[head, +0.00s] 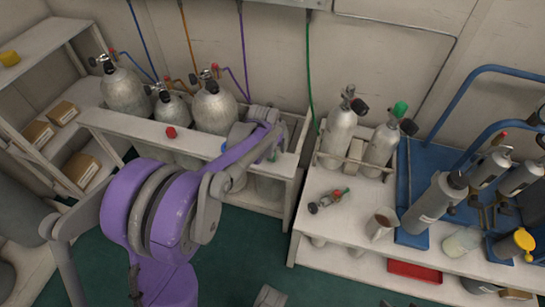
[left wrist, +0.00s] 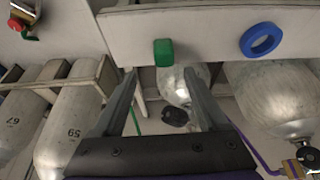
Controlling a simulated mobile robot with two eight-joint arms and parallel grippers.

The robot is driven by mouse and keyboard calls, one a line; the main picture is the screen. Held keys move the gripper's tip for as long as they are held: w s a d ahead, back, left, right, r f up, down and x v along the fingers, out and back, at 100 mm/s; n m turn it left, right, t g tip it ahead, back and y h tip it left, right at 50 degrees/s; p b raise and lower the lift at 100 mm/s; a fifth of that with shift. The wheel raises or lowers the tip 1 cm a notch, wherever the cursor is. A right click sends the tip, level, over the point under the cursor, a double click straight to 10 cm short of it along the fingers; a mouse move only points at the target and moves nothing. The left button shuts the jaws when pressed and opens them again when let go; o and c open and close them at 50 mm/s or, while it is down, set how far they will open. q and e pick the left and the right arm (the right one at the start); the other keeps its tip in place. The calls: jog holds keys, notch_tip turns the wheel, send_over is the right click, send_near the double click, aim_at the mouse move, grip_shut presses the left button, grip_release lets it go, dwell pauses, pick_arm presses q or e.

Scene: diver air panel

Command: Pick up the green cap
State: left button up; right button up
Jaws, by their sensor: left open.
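The green cap (left wrist: 163,52) sits on the pale front rail of the cylinder rack (left wrist: 210,25), next to a blue ring (left wrist: 261,39). In the left wrist view my left gripper (left wrist: 160,75) is open and empty. Its two fingers point toward the rail, with the cap just beyond the tips and between their lines. In the head view my purple left arm reaches over the rack and hides much of the gripper. A small green patch (head: 273,155) shows beside the wrist there, probably the cap.
A red cap (head: 171,132) sits on the same rail to the left. Grey cylinders (head: 214,108) stand behind the rail. The right bench (head: 335,212) holds two upright cylinders, one with a green knob (head: 400,108), and a small valve fitting (head: 328,200). A blue trolley (head: 440,150) stands farther right.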

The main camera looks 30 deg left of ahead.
aim_at(272, 152)
pick_arm(q)
jog(key=x, duration=0.2)
jog(key=b+x, duration=0.1)
jog(key=x, duration=0.1)
jog(key=b+x, duration=0.1)
jog(key=x, duration=0.2)
jog(key=shift+s+a+f, duration=0.15)
jog(key=shift+s+a, duration=0.05)
jog(key=shift+a, duration=0.15)
grip_shut()
